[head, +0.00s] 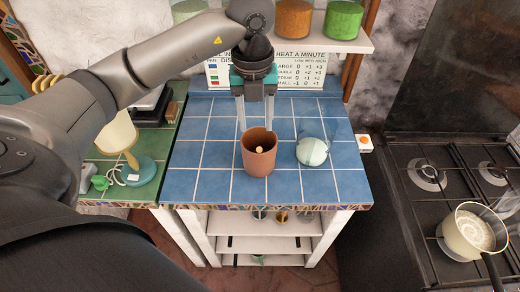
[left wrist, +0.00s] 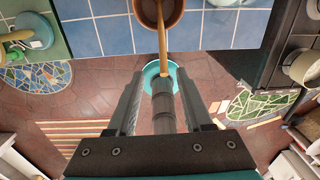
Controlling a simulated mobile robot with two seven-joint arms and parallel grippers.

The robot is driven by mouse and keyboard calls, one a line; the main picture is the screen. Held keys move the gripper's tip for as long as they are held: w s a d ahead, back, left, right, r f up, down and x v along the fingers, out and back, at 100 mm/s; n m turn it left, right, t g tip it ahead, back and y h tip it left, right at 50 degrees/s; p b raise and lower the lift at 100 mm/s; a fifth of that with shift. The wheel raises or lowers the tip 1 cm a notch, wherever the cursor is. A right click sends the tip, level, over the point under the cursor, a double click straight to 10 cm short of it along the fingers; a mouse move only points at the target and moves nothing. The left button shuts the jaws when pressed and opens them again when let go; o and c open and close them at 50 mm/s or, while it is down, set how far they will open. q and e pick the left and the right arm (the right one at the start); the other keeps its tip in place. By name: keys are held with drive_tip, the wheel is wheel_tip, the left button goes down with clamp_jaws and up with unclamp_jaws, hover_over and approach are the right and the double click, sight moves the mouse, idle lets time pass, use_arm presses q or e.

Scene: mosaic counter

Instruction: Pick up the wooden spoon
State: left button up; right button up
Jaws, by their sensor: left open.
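The wooden spoon stands in a brown terracotta-coloured pot (head: 258,160) on the blue-tiled counter. In the head view only a small pale tip of the spoon (head: 259,149) shows at the pot's mouth. In the left wrist view its long handle (left wrist: 163,45) runs from the pot (left wrist: 172,12) down the picture toward the space between my fingers. My left gripper (head: 255,127) is open, pointing down just behind and above the pot. Its two fingers (left wrist: 160,98) show apart in the left wrist view, with no visible grip on the spoon. My right gripper is not in view.
A glass-like dome with a pale base (head: 312,150) stands right of the pot. A lamp (head: 133,165) stands on the green tiles at left. A stove with a pan (head: 468,232) is at right. A shelf with jars (head: 345,18) and a sign (head: 300,65) are behind.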

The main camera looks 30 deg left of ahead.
sight(259, 150)
use_arm(q)
drive_tip(key=f, duration=0.6)
drive_tip(key=f+p, duration=0.1)
drive_tip(key=f, duration=0.3)
drive_tip(key=shift+w+d, duration=0.2)
drive_tip(key=shift+d, duration=0.1)
drive_tip(key=shift+r, duration=0.1)
clamp_jaws()
